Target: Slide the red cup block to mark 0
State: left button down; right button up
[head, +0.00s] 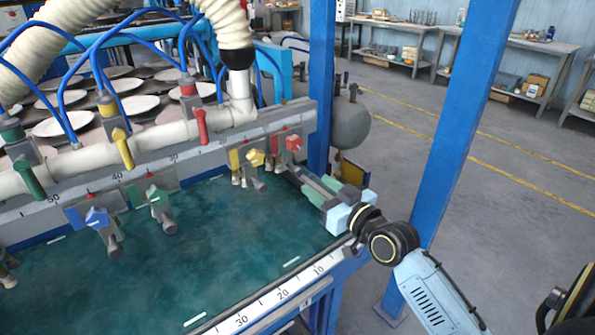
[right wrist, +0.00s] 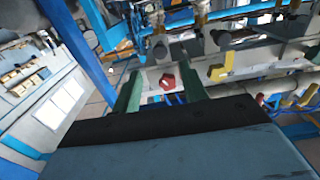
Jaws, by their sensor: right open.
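The red cup block, with its red knob (head: 293,143), sits on the grey rail (head: 222,150) near its right end. In the right wrist view the red knob (right wrist: 167,81) shows between my two green fingers. My right gripper (head: 305,175) is open and reaches in from the right, with its fingertips just short of the red block. I cannot tell whether they touch it. The number at the block is not readable; 50 and 40 show further left on the rail. My left gripper is not in view.
A yellow cup block (head: 255,158) stands close to the left of the red one. Green (head: 155,196) and blue (head: 96,217) blocks are further left. A front ruler (head: 275,298) edges the green bed (head: 230,240). A blue post (head: 445,150) stands right, near my arm.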

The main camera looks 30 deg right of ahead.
aim_at(300, 173)
jog(key=w, duration=0.8)
jog(key=shift+w+a+b, duration=0.3)
jog(key=shift+w+a, duration=0.05)
jog(key=shift+w, duration=0.05)
grip_shut()
